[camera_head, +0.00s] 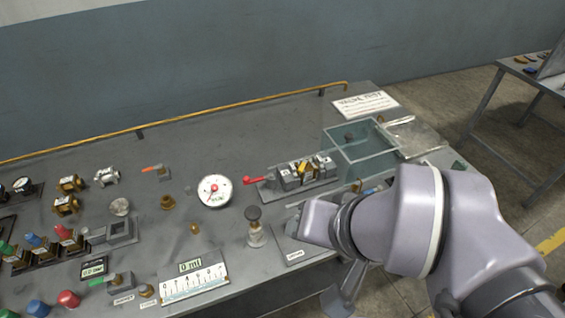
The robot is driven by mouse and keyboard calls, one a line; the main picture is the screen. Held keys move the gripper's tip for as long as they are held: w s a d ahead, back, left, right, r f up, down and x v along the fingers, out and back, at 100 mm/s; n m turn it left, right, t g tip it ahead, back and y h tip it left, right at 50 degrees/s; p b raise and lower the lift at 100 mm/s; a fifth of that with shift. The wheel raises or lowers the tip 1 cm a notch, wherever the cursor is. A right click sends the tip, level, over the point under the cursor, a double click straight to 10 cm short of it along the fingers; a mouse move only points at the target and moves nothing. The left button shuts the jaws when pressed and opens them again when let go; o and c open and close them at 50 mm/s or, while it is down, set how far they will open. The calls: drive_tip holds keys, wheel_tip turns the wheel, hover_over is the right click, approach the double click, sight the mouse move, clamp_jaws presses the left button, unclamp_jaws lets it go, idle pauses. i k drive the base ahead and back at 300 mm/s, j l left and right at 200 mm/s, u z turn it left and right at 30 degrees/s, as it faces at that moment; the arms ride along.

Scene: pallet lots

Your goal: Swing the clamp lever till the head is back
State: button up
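A device with grey blocks and brass parts (303,172) sits on a dark base plate at the right of the bench. A red-handled lever (254,180) sticks out from its left end, lying nearly flat and pointing left. This looks like the clamp lever; I cannot make out the clamp head for certain at this size. My gripper (309,224) is at the end of my arm, in front of and below the device, apart from the red lever. Its fingers do not show clearly, and nothing is seen held in it.
A white round gauge (214,191) stands left of the lever. A dark-knobbed post (255,232) stands near my gripper's left. A clear open tank (368,152) is behind my arm. Several valves and coloured knobs crowd the left. A yellow pipe (221,112) runs along the back edge.

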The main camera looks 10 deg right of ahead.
sight(246, 179)
drive_tip(key=i+j+u, duration=0.1)
drive_tip(key=i+u, duration=0.15)
drive_tip(key=u, duration=0.15)
drive_tip(key=i+u, duration=0.2)
drive_tip(key=u, duration=0.15)
